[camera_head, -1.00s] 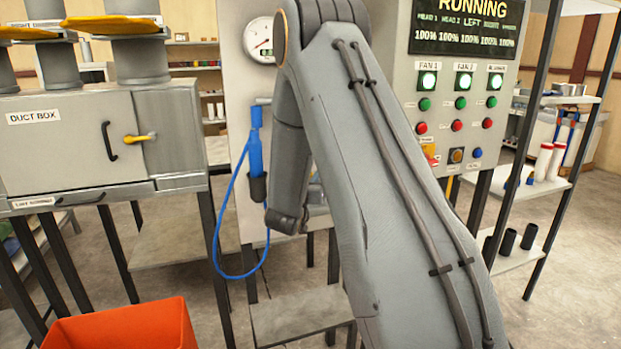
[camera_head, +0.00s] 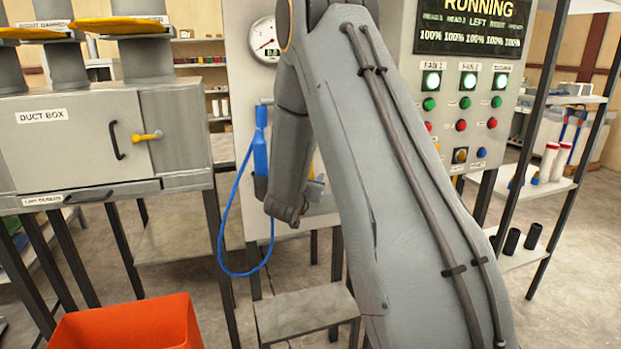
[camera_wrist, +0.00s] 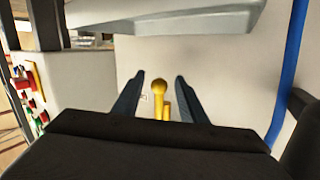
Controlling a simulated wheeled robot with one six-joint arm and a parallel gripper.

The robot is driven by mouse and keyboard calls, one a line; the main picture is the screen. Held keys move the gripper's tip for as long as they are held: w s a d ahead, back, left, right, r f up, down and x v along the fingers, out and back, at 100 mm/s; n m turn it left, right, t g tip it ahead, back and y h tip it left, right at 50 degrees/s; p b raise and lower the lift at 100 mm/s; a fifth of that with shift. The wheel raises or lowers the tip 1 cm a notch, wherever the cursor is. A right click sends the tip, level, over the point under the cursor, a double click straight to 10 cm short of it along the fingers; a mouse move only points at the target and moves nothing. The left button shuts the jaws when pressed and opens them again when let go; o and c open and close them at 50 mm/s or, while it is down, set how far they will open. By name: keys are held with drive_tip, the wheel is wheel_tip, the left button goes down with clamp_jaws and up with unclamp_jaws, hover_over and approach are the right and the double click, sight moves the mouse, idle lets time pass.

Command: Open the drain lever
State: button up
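In the wrist view a yellow lever with a round knob (camera_wrist: 159,88) stands out from a pale panel; I take it to be the drain lever, with no readable label. My gripper (camera_wrist: 160,75) is open, with one dark finger on each side of the knob. The lever appears between the fingers with visible gaps on both sides; its exact depth between them is unclear. In the head view my arm covers most of the gripper and the lever.
A blue hose (camera_head: 226,215) with a blue handle hangs left of my arm; a blue hose also runs down the wrist view's right (camera_wrist: 290,75). A pale ledge (camera_wrist: 165,18) crosses the wrist view's top. A duct box (camera_head: 70,140) and an orange bin (camera_head: 125,325) are left.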

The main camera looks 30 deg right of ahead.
drive_tip(key=b+v, duration=0.1)
drive_tip(key=v, duration=0.7)
idle(0.5)
